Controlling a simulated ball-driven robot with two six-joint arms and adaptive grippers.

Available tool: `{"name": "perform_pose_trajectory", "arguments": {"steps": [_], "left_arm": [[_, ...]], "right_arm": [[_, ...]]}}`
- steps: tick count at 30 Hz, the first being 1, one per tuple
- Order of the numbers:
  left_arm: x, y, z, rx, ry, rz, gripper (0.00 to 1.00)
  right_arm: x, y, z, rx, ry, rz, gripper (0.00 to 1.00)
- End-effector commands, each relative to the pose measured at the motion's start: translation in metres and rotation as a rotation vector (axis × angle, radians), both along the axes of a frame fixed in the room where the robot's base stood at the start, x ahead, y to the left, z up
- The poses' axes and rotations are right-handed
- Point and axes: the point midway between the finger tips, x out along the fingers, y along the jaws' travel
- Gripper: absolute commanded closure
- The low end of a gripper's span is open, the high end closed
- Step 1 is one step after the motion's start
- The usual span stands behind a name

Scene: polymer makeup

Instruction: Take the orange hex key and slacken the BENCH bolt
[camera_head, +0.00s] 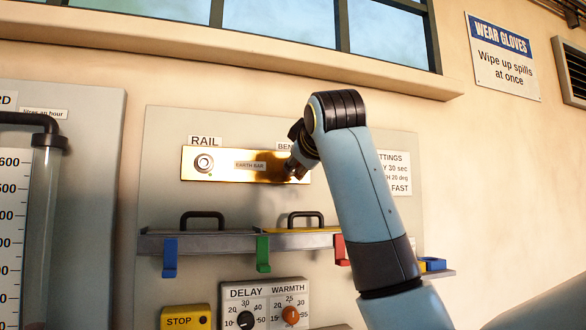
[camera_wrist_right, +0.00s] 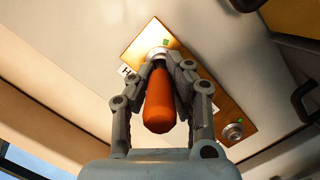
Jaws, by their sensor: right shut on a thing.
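My right gripper (camera_head: 297,171) is at the right end of the brass earth bar (camera_head: 217,168), over the spot under the partly hidden BENCH label (camera_head: 286,147). In the wrist view my right gripper (camera_wrist_right: 162,75) is shut on the orange hex key (camera_wrist_right: 159,103), its orange handle between the fingers. The key's far end points at the BENCH bolt (camera_wrist_right: 158,52); whether it is seated in the bolt is hidden. The RAIL bolt (camera_head: 204,162) sits bare at the bar's left end and also shows in the wrist view (camera_wrist_right: 233,131). My left gripper is not in view.
Below the bar is a grey shelf (camera_head: 190,243) with black handles and coloured hooks. Under it are the DELAY and WARMTH dials (camera_head: 266,318) and a yellow STOP box (camera_head: 185,318). A clear gauge tube (camera_head: 42,220) stands at left. My right arm hides part of the panel.

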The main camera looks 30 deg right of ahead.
Motion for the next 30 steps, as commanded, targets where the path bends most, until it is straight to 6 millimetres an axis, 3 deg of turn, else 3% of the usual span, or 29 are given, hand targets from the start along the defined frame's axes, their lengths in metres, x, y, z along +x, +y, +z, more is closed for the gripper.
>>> {"name": "perform_pose_trajectory", "arguments": {"steps": [8,13,27,28,30], "left_arm": [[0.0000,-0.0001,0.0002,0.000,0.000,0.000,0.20],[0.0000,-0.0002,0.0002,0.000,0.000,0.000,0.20],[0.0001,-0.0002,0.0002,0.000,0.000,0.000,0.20],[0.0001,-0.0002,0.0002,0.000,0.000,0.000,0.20],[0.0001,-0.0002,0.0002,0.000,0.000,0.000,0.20]], "right_arm": [[-0.0001,0.0004,0.0017,-0.028,0.002,0.001,1.00],[-0.0002,0.0006,0.0017,-0.144,0.030,0.001,1.00],[-0.0002,0.0004,0.0020,-0.147,0.030,0.001,1.00],[-0.0002,0.0004,0.0020,-0.147,0.030,0.001,0.85],[-0.0001,0.0003,0.0018,-0.147,0.030,0.001,0.76]]}}
